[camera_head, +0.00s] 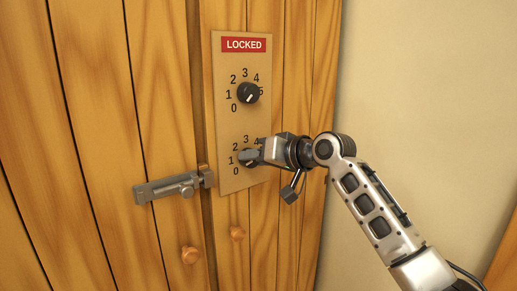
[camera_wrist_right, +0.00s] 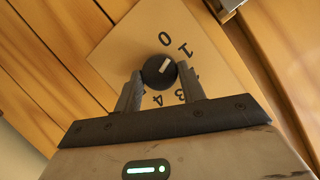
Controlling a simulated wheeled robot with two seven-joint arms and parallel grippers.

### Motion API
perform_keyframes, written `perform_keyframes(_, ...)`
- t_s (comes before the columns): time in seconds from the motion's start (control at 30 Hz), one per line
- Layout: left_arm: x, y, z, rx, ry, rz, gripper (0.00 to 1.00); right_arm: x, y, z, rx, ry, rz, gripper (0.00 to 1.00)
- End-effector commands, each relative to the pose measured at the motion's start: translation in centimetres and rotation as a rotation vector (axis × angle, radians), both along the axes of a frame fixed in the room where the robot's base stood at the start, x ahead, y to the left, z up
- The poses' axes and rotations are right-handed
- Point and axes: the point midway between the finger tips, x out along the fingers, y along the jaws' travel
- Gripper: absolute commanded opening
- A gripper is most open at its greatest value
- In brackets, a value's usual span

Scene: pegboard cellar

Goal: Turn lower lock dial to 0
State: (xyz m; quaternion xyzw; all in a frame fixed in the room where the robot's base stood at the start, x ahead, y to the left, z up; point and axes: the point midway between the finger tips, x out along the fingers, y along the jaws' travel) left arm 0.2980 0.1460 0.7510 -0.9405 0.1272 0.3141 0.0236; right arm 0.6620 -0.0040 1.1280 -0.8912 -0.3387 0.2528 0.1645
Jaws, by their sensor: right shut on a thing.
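The lower lock dial (camera_wrist_right: 157,70) is a round black knob with a white pointer mark on a tan panel. In the wrist view its mark points towards the 0 and 1 side, seemingly nearer the 1; the exact setting is hard to tell. My right gripper (camera_head: 256,158) is shut on this dial, one finger on each side, and hides part of it and its higher numbers in the head view. The upper lock dial (camera_head: 248,93) is a similar black knob, untouched. My left gripper is not in view.
A red LOCKED sign (camera_head: 243,45) tops the tan panel (camera_head: 227,64) on the wooden plank doors (camera_head: 95,100). A grey sliding bolt (camera_head: 165,188) sits left of the lower dial. Two wooden knobs (camera_head: 190,255) are below. A plain wall (camera_head: 420,90) is at right.

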Motion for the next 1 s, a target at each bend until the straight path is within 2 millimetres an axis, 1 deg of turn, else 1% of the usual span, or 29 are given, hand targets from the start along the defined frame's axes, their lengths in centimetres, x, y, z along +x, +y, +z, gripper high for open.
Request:
perform_keyframes(0.03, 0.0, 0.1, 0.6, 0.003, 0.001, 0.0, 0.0, -0.1, 0.0, 0.4, -0.038, -0.027, 0.0, 0.17)
perform_keyframes(0.13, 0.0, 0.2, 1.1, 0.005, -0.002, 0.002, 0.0, -0.1, 0.1, 0.4, -0.111, -0.079, 0.001, 0.17)
perform_keyframes(0.5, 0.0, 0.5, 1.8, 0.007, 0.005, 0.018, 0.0, -0.2, 0.3, 0.2, -0.318, -0.229, 0.001, 0.17)
perform_keyframes(0.7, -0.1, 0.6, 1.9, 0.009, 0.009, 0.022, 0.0, -0.3, 0.4, 0.2, -0.377, -0.274, 0.001, 0.17)
perform_keyframes(1.0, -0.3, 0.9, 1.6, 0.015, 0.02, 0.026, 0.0, -0.3, 0.4, 0.1, -0.404, -0.295, 0.0, 0.17)
